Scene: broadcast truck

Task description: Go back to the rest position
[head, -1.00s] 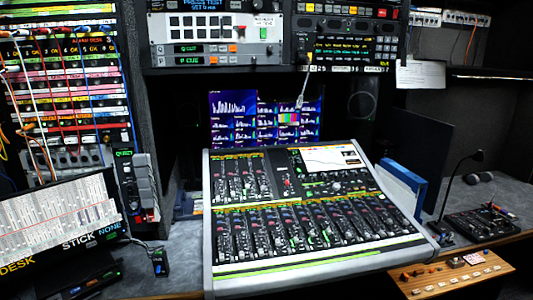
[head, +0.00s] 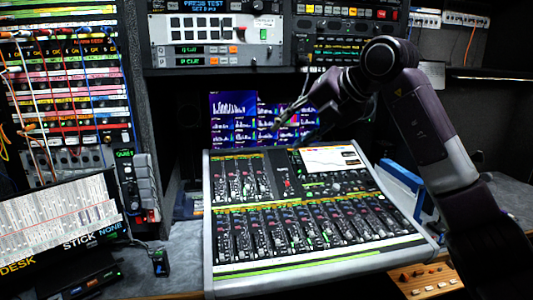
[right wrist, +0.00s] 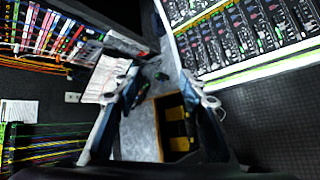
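My right arm reaches in from the right of the head view, bent at a raised elbow. Its gripper (head: 288,125) hangs in the air in front of the dark blue multiview screen (head: 232,118), above the back of the mixing console (head: 322,257). In the right wrist view the two fingers of this gripper (right wrist: 162,80) stand apart with nothing held between them. My left gripper is in neither view.
An equipment rack (head: 215,40) hangs above the console. A wooden button panel (head: 425,281) is at the lower right. The right wrist view shows an orange-rimmed box with yellow items (right wrist: 178,128).

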